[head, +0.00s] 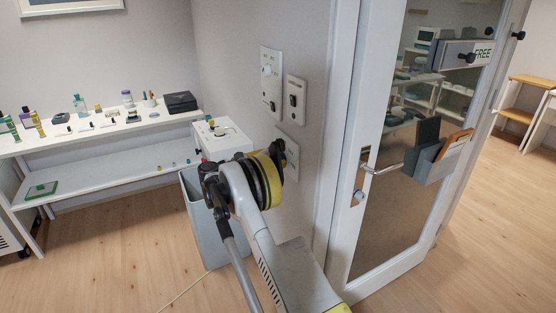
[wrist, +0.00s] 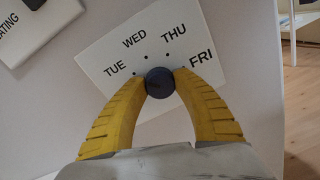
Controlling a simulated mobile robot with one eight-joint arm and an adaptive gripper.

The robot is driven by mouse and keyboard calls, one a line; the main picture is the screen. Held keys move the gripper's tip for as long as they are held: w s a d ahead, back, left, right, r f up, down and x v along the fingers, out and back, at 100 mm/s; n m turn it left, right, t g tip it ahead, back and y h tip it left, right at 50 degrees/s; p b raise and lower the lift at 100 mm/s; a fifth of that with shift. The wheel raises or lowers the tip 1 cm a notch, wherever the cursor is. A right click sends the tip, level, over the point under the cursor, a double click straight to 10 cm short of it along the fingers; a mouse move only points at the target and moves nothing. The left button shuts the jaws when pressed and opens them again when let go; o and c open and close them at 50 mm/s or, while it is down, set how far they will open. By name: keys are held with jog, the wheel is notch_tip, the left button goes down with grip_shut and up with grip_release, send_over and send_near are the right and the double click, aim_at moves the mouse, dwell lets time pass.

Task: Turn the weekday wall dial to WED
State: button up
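The weekday dial's dark round knob (wrist: 160,82) sits on a white wall plate (wrist: 105,55) marked TUE, WED, THU and FRI, with small dots beside the words. My gripper (wrist: 162,80) has its yellow fingers on both sides of the knob, seemingly touching it. No pointer on the knob can be made out, so its setting cannot be told. The lower part of the plate is hidden by my gripper. In the head view the plate (head: 291,153) is low on the wall, partly behind my gripper (head: 275,172), whose fingertips cannot be seen clearly there.
Two more wall plates (head: 271,82) (head: 296,99) are above the dial. A glass door (head: 400,170) with a handle stands to the right. A white box (head: 222,140) and a grey bin (head: 195,195) are left of my arm, near a shelf with small items (head: 100,130).

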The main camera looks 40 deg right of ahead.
jog(key=shift+m, duration=0.3)
jog(key=m, duration=0.3)
jog(key=shift+m+p, duration=0.3)
jog(key=shift+p, duration=0.05)
jog(key=shift+m, duration=2.2)
jog(key=o, duration=1.2)
